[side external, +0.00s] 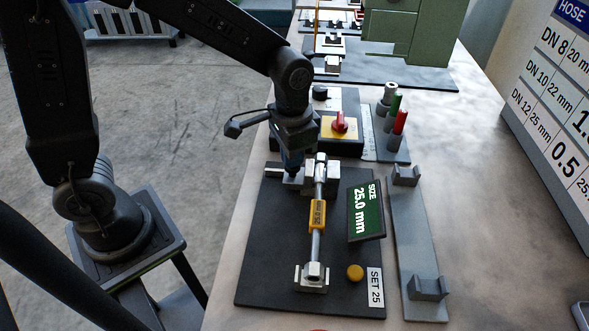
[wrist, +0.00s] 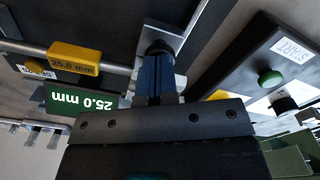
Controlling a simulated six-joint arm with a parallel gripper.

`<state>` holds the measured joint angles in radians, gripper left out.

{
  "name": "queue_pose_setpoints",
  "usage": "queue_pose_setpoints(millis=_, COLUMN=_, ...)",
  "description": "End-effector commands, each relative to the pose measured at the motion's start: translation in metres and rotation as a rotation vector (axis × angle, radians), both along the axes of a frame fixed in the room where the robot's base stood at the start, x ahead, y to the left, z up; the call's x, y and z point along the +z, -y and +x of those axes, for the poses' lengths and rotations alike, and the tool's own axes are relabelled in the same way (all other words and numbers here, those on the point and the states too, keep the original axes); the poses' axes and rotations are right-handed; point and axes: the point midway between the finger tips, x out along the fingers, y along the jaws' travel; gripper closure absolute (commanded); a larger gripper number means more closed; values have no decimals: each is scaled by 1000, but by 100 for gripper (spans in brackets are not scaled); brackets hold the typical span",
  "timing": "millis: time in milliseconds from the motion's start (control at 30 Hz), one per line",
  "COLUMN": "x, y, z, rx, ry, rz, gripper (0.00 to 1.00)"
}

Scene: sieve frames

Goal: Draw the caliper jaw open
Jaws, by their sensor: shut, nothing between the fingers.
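The caliper fixture is a dark board (side external: 262,255) on the bench. A metal rod with a yellow 25.0 mm tag (side external: 317,215) runs along it, between a metal block (side external: 320,178) at the far end and a metal rest (side external: 312,278) at the near end. The green display (side external: 366,210) reads 25.0 mm. My gripper (side external: 292,172) points down at the left of the far block, close to the caliper's metal parts; contact cannot be told. In the wrist view its blue fingers (wrist: 157,75) are together, with nothing seen between them. The yellow tag (wrist: 77,59) shows at upper left. The jaw is partly hidden.
A panel with a red knob (side external: 340,123) stands behind the board, and red and green cylinders (side external: 398,122) stand at its right. A grey strip with brackets (side external: 412,245) lies right of the board. A yellow button (side external: 355,272) sits near the SET 25 label.

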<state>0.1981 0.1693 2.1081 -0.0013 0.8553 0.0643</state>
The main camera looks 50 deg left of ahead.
Motion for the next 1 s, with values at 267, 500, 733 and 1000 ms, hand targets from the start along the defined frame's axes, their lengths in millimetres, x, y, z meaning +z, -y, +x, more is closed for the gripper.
queue_pose_setpoints(millis=267, x=-9, y=-6, z=-6, rx=-1, ry=-13, rz=8, gripper=100)
queue_pose_setpoints(millis=500, x=-9, y=-11, z=-10, rx=2, ry=-13, rz=8, gripper=100)
queue_pose_setpoints(millis=733, x=-9, y=-15, z=-14, rx=3, ry=-14, rz=8, gripper=100)
queue_pose_setpoints(millis=1000, x=-9, y=-20, z=-19, rx=3, ry=-13, rz=8, gripper=100)
